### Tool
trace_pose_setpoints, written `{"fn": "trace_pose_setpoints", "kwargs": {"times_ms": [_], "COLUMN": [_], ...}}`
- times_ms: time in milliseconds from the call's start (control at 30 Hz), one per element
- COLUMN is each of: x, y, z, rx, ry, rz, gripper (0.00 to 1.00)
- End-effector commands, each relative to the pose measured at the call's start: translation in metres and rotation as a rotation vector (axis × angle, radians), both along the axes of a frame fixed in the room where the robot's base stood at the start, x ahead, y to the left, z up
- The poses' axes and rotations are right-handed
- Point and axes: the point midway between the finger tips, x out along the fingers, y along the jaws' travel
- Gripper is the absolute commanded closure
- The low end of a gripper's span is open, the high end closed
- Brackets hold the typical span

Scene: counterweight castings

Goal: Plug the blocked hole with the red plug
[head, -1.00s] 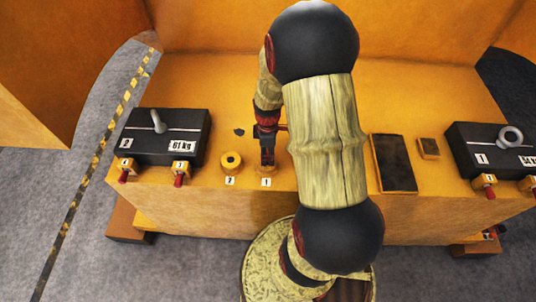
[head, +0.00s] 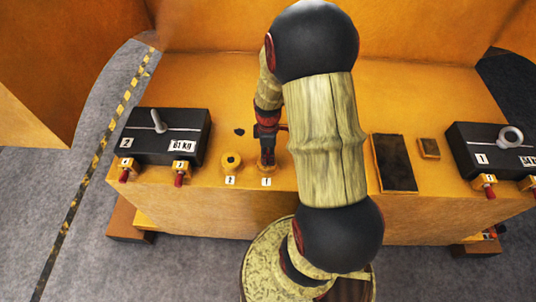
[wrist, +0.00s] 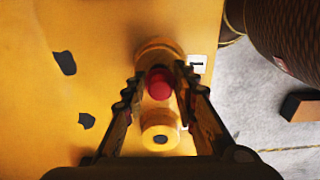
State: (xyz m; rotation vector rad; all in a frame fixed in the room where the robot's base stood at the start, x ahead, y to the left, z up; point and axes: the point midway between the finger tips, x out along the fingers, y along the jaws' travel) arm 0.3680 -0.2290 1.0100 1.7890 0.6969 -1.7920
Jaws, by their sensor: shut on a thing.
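My gripper (head: 267,160) is over the yellow boss labelled 1 (head: 267,170) near the front edge of the orange ledge. In the wrist view its fingers (wrist: 160,98) are shut on the red plug (wrist: 159,84), whose round red end shows between them. The plug overlaps boss 1 (wrist: 155,50) in that view; I cannot tell how deep it sits, and the hole is hidden. The yellow boss labelled 2 (head: 231,161) stands just left of it, with nothing standing in it. The wrist view shows its small greyish centre (wrist: 160,139).
A black 61 kg casting (head: 160,140) stands left, with red-handled pins in yellow sockets at its front. Another black casting (head: 485,150) stands right. A dark rectangular plate (head: 394,163) and a small brown block (head: 428,148) lie between. Dark patches (wrist: 65,62) mark the ledge.

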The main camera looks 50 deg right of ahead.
Motion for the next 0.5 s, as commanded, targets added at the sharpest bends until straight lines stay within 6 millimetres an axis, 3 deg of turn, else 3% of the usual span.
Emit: {"fn": "trace_pose_setpoints", "kwargs": {"times_ms": [500], "x": [0.000], "y": [0.000], "z": [-0.011], "rx": [0.001], "ry": [0.001], "rz": [0.000], "gripper": [0.89]}}
